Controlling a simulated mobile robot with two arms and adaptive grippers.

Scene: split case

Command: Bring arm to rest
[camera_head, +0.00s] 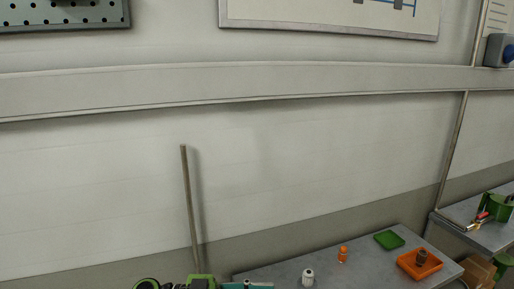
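Neither of my grippers can be made out in the head view. A grey table (300,272) stands against the wall at the bottom right of centre. On it are a white ribbed cap-like piece (308,277), a small orange piece (343,254), a flat green tray (389,240) and an orange tray (405,263). A brown round piece (421,257) sits in the orange tray.
A second grey surface (462,212) at the right edge bears green, red and metal items (484,216). A cardboard box (479,270) is below. A pole (188,195) leans on the wall. Green and black items (200,282) are cut off at the bottom.

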